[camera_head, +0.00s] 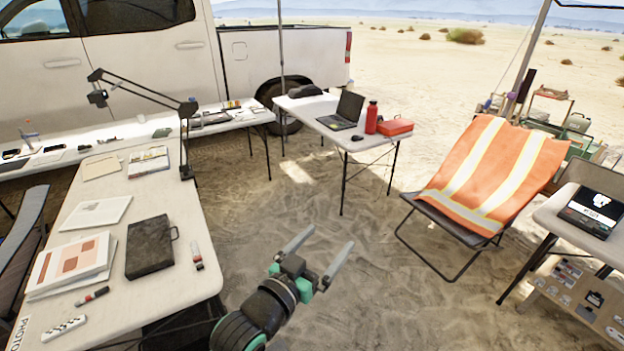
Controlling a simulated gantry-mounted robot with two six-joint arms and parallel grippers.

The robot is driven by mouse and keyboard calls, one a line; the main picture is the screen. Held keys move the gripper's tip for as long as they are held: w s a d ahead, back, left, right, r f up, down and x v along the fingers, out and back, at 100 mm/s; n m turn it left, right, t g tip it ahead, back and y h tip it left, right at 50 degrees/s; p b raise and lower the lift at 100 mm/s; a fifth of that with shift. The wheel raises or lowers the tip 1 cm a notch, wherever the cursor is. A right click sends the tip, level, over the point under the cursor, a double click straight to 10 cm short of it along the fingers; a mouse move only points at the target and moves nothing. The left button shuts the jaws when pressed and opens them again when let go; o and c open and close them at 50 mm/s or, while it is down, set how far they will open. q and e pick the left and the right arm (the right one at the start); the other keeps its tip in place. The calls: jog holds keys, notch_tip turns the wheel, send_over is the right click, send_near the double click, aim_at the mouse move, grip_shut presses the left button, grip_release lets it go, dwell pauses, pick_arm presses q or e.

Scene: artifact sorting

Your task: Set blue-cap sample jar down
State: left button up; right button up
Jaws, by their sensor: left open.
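I cannot make out a blue-cap sample jar anywhere in the head view. My left gripper (329,238) is open, with nothing between its two grey fingers. It is over the sandy ground, to the right of the near left table (180,205) and apart from it. My right gripper is not in view.
The near left table holds a dark case (150,246), printed sheets (72,265), a red marker (92,297) and a small red-and-white item (196,255). A laptop table (330,125) stands behind. Open sand lies between.

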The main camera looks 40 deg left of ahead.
pick_arm(q)
jog(key=s+d+r+m+t+h, duration=0.1)
jog(key=s+d+r+t, duration=0.15)
jog(key=r, duration=0.75)
jog(key=s+d+r+t, duration=0.1)
jog(key=d+r+t, duration=0.2)
jog(key=r, duration=0.8)
jog(key=s+d+r+m+t+h, duration=0.1)
jog(key=s+r+t, duration=0.1)
jog(key=s+r, duration=0.3)
jog(key=s+d+r+m+t+h, duration=0.1)
jog(key=s+r, duration=0.3)
jog(key=r, duration=0.5)
jog(key=shift+s+d+t+h, duration=0.35)
jog(key=shift+d+t+h, duration=0.25)
jog(key=shift+t, duration=0.25)
notch_tip(320, 180, up, 30)
jog(key=p, duration=2.9)
jog(key=shift+f+p, duration=0.15)
jog(key=shift+p, duration=0.25)
